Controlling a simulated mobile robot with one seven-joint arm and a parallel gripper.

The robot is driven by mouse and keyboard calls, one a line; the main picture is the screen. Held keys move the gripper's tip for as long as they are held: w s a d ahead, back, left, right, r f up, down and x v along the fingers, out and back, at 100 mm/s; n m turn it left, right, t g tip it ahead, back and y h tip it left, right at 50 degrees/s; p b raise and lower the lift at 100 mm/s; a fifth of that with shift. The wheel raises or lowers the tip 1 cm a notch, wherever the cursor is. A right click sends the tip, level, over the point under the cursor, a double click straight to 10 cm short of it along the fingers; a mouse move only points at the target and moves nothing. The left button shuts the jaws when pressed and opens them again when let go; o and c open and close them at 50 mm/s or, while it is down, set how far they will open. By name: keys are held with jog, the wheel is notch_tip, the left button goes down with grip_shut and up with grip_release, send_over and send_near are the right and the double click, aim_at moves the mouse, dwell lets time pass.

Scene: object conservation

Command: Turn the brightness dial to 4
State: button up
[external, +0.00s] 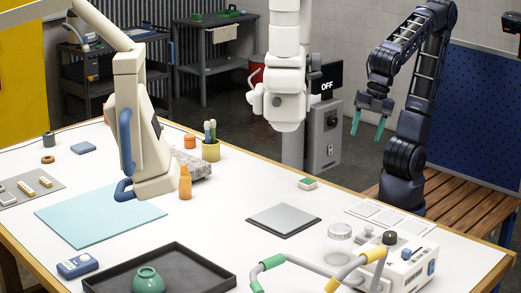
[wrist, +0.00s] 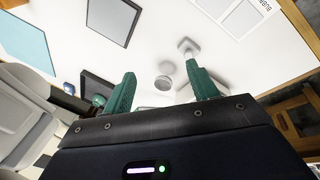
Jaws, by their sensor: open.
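My gripper (external: 368,127) is the dark blue one with teal fingers, high at the right in the external view, open and empty above the table's far side. In the wrist view the open teal fingers (wrist: 163,88) spread apart over the table. A white device (external: 405,268) at the table's front right bears a black knob (external: 390,237), a smaller dark knob and a blue switch. I cannot tell which knob is the brightness dial, and no numbers are readable. A dark screen (external: 327,85) behind the table reads OFF. My gripper touches none of these.
A glass jar (external: 339,243) and a green-yellow-grey tubular handle (external: 322,274) are near the white device. A beige arm hangs over the mat.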

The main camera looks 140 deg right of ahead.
jog(key=w+a+n+g, duration=0.2)
jog(key=w+a+n, duration=0.8)
jog(key=w+a, duration=0.15)
jog(key=n+g, duration=0.1)
jog(key=n, duration=1.1)
send_near(390, 234)
jog(key=f, duration=0.6)
jog(key=d+f, duration=0.1)
jog(key=f, duration=0.2)
jog(key=c, duration=1)
